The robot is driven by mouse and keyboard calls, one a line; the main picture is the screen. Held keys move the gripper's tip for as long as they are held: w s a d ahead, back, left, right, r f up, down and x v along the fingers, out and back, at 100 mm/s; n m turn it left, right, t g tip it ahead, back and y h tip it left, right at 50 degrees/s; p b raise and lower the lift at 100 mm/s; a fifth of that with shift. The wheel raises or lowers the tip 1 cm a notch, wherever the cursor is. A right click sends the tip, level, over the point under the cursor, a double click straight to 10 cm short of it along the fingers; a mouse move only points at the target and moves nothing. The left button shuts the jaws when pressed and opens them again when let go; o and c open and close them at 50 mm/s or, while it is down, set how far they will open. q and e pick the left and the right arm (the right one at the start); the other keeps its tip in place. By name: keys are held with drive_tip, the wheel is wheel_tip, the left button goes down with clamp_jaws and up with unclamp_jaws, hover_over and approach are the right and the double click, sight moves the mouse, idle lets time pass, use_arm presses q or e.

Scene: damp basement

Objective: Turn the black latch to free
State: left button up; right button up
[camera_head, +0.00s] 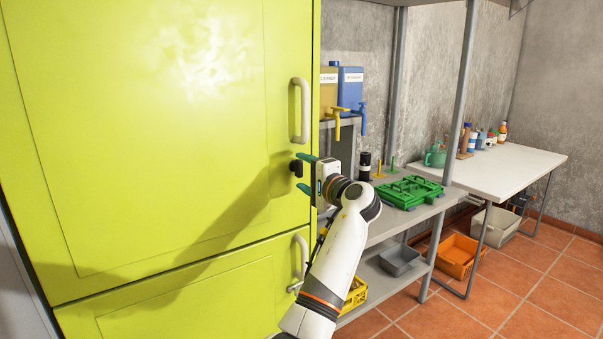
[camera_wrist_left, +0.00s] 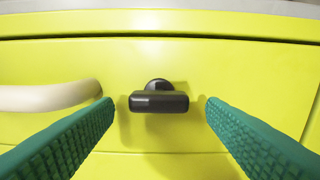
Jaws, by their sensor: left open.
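The black latch (camera_head: 296,168) sits on the yellow-green cabinet door (camera_head: 150,130), near its right edge and below the pale upper handle (camera_head: 301,110). In the left wrist view the latch (camera_wrist_left: 159,102) is a short dark bar on a round stem, lying across the picture; on the door it stands about upright. My left gripper (camera_head: 304,173) is open in front of the door. Its teal fingers (camera_wrist_left: 157,110) lie on either side of the bar's two ends, with a visible gap at each end. My right gripper is not in view.
A second pale handle (camera_head: 301,258) is on the lower door. Right of the cabinet, a grey shelf (camera_head: 385,228) holds a green crate (camera_head: 408,191) and dispensers with taps. A white table (camera_head: 503,172) with bottles stands farther right. Tiled floor is open at lower right.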

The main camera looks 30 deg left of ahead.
use_arm(q)
drive_tip(key=b+v, duration=0.1)
drive_tip(key=v, duration=0.9)
drive_tip(key=shift+d, duration=0.15)
drive_tip(key=shift+s, duration=0.1)
